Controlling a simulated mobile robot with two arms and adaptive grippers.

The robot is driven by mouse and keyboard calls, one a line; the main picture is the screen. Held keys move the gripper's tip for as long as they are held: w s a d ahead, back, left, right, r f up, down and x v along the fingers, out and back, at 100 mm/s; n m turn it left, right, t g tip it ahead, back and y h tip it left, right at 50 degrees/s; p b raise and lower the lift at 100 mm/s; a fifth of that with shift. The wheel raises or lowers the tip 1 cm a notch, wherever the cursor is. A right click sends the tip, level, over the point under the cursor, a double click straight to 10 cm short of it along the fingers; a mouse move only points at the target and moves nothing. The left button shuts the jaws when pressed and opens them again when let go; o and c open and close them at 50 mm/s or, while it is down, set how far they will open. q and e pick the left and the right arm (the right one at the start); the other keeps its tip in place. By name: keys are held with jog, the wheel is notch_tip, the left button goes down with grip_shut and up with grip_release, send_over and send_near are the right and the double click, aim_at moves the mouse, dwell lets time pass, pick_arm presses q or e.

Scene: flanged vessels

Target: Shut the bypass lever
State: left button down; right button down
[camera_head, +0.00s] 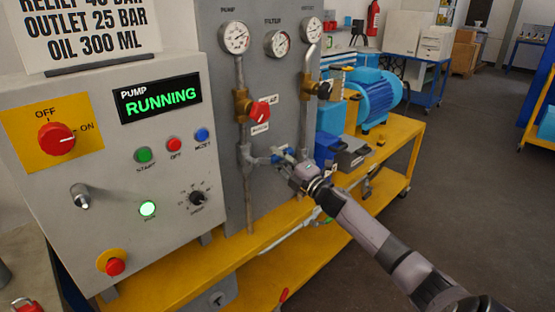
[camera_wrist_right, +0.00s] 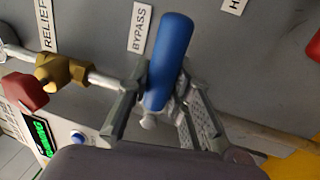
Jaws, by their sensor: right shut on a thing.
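The bypass lever (camera_wrist_right: 168,62) is a blue rounded handle beside the BYPASS label (camera_wrist_right: 142,27) in the wrist view. My right gripper (camera_wrist_right: 158,98) has one finger on each side of the lever and is shut on it. In the head view the blue lever (camera_head: 286,154) shows small and partly hidden at the lower pipework of the grey panel. My right gripper (camera_head: 288,161) reaches it there from the right. My left gripper is in neither view.
A red-handled brass valve (camera_head: 258,110) sits above the lever on the grey panel (camera_head: 275,75). A control box (camera_head: 105,195) stands at left, its display reading RUNNING. A blue motor (camera_head: 372,95) rests on the yellow bench (camera_head: 402,130).

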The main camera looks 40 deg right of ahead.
jog(key=c, duration=1.4)
grip_release()
jog(key=v, duration=1.2)
jog(key=shift+r, duration=0.1)
